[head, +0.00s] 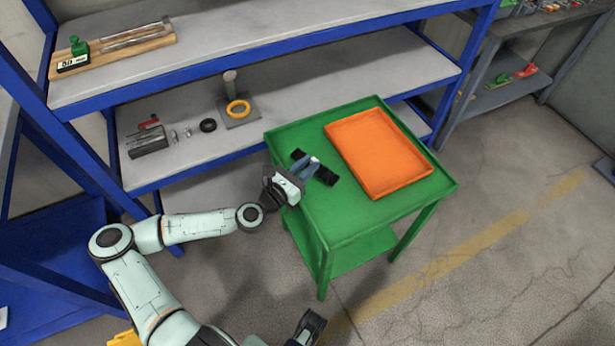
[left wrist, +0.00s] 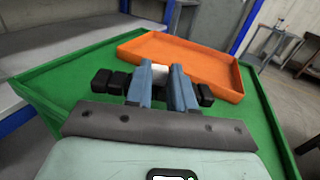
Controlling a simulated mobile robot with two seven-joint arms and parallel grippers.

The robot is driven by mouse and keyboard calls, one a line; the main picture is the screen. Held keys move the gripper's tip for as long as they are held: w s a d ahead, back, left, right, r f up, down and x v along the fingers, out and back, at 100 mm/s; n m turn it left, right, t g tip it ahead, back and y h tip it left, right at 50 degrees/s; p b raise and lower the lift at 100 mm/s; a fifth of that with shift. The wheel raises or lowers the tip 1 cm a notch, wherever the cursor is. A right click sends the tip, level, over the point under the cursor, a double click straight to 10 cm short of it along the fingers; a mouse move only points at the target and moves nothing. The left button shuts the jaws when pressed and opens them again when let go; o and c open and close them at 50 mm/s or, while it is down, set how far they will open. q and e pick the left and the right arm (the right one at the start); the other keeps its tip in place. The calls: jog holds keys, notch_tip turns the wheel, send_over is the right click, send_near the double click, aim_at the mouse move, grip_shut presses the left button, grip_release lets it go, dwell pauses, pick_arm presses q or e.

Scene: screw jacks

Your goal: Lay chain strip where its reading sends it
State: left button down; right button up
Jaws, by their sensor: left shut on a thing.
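The chain strip (head: 328,178), a dark strip of black blocks, is at the left part of the green table, beside the orange tray (head: 378,152). My left gripper (head: 312,163) is shut on its middle, with black pieces showing on both sides of the blue fingers. The left wrist view also shows the strip (left wrist: 106,82) across the fingers (left wrist: 162,88), with a pale patch between them. I cannot tell whether the strip touches the tabletop. A gauge (head: 73,60) with a green block and a display, seemingly reading 50, is on the upper shelf. A dark part of my right gripper (head: 309,328) shows at the bottom edge; its fingers are unclear.
The green table (head: 350,225) has a raised rim and bare room at its front. The tray looks empty. The blue-framed rack's lower shelf holds a yellow ring on a post base (head: 238,110), a black ring (head: 208,125) and small metal parts. A bench (head: 500,90) stands behind right.

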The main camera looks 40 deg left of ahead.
pick_arm(q)
jog(key=shift+f+b, duration=0.6)
jog(key=shift+f, duration=1.45)
pick_arm(e)
jog(key=shift+w+d+f, duration=0.1)
jog(key=shift+w+f, duration=0.3)
jog(key=shift+f, duration=0.2)
pick_arm(q)
jog(key=shift+f, duration=0.1)
pick_arm(e)
jog(key=shift+f, duration=0.1)
pick_arm(q)
jog(key=c, duration=1)
grip_release()
jog(key=shift+s, duration=0.25)
jog(key=s, duration=0.7)
jog(key=s+a, duration=0.1)
jog(key=s, duration=0.3)
jog(key=shift+s+p, duration=0.25)
jog(key=shift+p, duration=0.05)
pick_arm(e)
jog(key=shift+s+r, duration=0.3)
jog(key=shift+r, duration=0.1)
